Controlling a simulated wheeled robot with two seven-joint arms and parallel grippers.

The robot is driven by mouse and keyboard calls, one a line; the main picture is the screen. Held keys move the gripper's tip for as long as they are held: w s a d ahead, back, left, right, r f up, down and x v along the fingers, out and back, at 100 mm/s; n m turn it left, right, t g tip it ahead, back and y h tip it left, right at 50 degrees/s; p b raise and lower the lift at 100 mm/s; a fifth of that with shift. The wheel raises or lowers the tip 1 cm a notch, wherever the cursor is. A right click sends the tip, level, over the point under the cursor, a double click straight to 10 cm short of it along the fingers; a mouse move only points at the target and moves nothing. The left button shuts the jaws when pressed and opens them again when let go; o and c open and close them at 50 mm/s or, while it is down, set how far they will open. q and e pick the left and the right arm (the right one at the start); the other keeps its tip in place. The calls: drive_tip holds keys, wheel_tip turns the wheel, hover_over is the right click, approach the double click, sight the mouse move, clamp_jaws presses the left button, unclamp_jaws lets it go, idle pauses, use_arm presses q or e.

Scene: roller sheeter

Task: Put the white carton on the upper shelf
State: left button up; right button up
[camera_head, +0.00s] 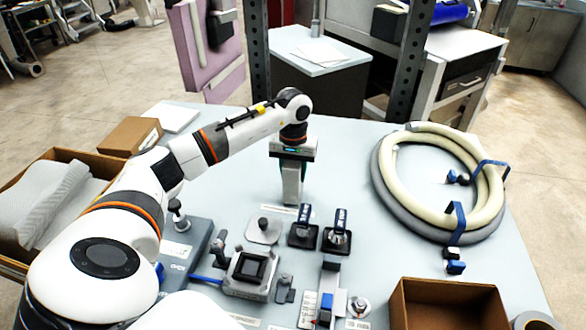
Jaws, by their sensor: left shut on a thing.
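My left gripper (291,198) points down over the middle of the table, at the end of the white arm from the left. It is shut on a narrow pale thing; what this is cannot be told from this view. A flat white carton-like slab (173,116) lies at the table's back left, behind a brown box (130,136) and apart from the gripper. I cannot tell whether it is the white carton. No upper shelf is clearly in view; only dark perforated posts (407,60) rise behind the table. My right gripper is not in view.
Clamps and small fixtures (246,272) crowd the table's front middle. A coiled pale hose (388,185) lies at the right. An open brown box (446,288) stands front right, and another box with grey padding (97,163) at the left. The table (345,150) is clear between gripper and hose.

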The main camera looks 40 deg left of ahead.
use_arm(q)
drive_tip(key=shift+f, duration=0.3)
drive_tip(key=o, duration=1.1)
drive_tip(key=shift+r, duration=0.15)
